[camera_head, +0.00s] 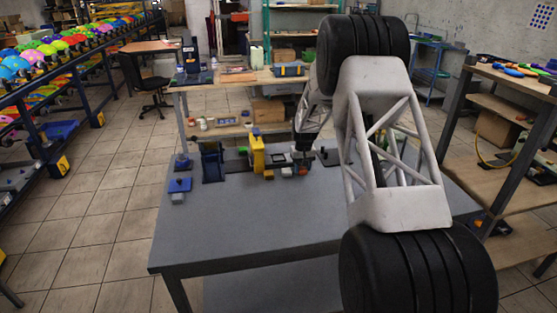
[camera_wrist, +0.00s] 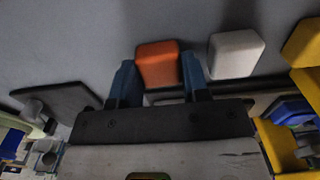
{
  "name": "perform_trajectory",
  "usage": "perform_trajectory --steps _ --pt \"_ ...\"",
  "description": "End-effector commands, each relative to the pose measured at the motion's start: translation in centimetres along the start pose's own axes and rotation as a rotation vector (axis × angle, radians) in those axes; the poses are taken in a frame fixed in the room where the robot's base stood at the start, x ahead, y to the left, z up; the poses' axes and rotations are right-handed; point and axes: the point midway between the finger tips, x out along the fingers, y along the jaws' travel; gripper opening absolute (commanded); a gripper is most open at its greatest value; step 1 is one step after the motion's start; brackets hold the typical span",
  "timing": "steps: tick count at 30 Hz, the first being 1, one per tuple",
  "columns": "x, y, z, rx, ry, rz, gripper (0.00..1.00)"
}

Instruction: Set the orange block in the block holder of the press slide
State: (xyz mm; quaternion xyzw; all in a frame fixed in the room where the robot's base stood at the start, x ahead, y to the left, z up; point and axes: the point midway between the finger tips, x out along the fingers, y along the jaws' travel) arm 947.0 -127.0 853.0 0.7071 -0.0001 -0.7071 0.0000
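The orange block (camera_wrist: 157,62) shows between the two blue fingers of my gripper (camera_wrist: 160,82) in the wrist view. The fingers flank its sides with hardly any visible gap. I cannot tell whether they press on it. In the head view the orange block (camera_head: 303,171) is low at the tabletop, under my gripper (camera_head: 303,158). A yellow press (camera_head: 257,153) stands to its left; part of it also shows at the right edge of the wrist view (camera_wrist: 305,45). I cannot make out the block holder of the slide clearly.
A white block (camera_wrist: 235,55) lies beside the orange one. A dark plate (camera_wrist: 60,103) is left in the wrist view. On the grey table (camera_head: 250,225) a blue press (camera_head: 211,162) and a blue piece (camera_head: 180,185) stand further left. The front of the table is clear.

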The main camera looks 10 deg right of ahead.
Motion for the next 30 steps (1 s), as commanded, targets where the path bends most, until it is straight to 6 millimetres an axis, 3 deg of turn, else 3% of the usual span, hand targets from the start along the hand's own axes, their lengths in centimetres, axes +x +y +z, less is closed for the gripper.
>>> perform_trajectory --steps 3,30 --pt "-0.01 0.0 0.0 0.0 0.0 0.0 0.25" --pt "-0.59 0.0 -0.01 0.0 0.0 0.0 0.24"
